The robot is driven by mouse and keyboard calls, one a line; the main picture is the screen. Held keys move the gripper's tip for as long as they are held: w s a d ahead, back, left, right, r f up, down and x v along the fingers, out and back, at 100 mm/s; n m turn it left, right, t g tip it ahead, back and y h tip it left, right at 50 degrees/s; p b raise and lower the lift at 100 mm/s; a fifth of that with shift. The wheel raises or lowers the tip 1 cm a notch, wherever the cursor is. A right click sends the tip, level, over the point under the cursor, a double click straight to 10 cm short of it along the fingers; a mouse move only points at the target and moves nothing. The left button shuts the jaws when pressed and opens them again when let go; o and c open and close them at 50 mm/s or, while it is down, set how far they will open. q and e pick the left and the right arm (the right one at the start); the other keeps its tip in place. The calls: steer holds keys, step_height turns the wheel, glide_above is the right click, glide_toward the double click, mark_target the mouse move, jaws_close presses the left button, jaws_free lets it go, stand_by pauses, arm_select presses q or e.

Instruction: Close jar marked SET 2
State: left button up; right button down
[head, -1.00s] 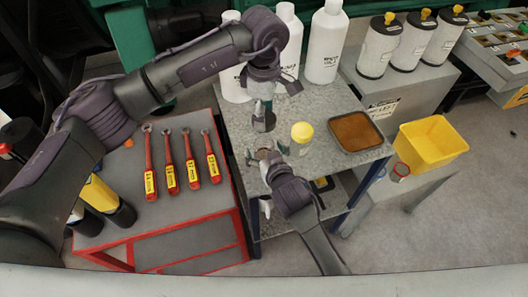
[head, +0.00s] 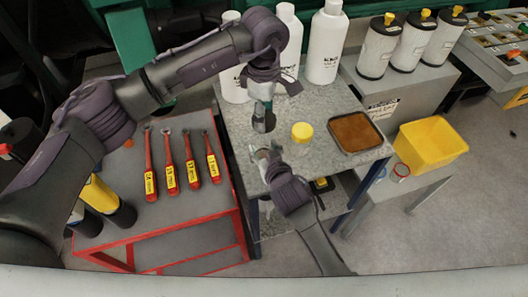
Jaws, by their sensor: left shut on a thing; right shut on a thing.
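A short yellow round piece (head: 302,132), like a jar lid, is on the grey speckled worktop, right of my grippers. No SET 2 marking is readable. My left gripper (head: 264,122) points down from above over the worktop, left of the yellow piece. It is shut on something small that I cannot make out. My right gripper (head: 262,154) reaches in from below, just under the left one in the picture. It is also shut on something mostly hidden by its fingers. I cannot tell whether the two held things touch.
A brown shallow tray (head: 377,147) sits on the right of the worktop (head: 330,106). White bottles (head: 326,48) stand at the back. A yellow bin (head: 451,145) is further right. Several red-handled tools (head: 170,172) lie on the red-framed cart (head: 165,217) at left.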

arm_select(q)
glide_above(264, 151)
steer(key=w, duration=0.3)
steer(key=shift+s+f, duration=0.15)
steer(key=shift+f, duration=1.1)
steer(key=shift+s+f, duration=0.1)
steer(key=shift+f, duration=1.15)
steer(key=shift+f, duration=0.1)
steer(key=shift+f, duration=0.8)
steer(key=shift+f, duration=0.55)
steer(key=m, duration=2.4)
steer(key=o, duration=0.7)
